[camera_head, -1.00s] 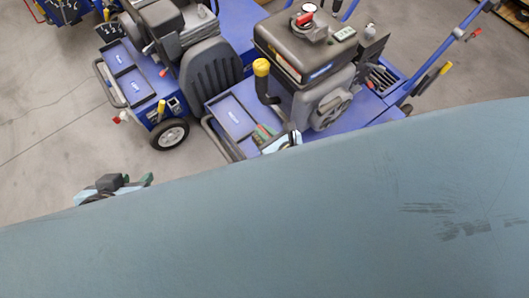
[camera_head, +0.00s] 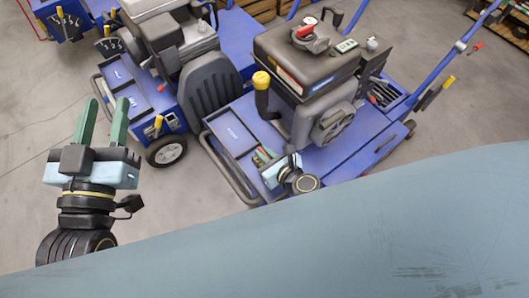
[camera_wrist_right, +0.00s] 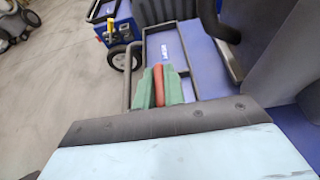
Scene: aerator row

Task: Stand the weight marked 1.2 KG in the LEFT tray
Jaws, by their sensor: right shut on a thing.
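My right gripper (camera_head: 268,160) is at the near end of the blue tray (camera_head: 228,132) on the nearer machine. In the right wrist view its green fingers (camera_wrist_right: 159,86) are shut on a narrow red thing (camera_wrist_right: 159,85), over or in that tray; I cannot tell whether it touches the tray floor. No weight mark shows on the red thing. The tray's white label is too small to read. My left gripper (camera_head: 107,122) is open and empty, over the floor at the left, its fingers pointing up the picture.
The nearer machine carries a dark engine (camera_head: 310,65) and a yellow-knobbed lever (camera_head: 262,82) close to the tray. A second blue machine with trays (camera_head: 125,75) and a black seat (camera_head: 210,85) stands behind to the left.

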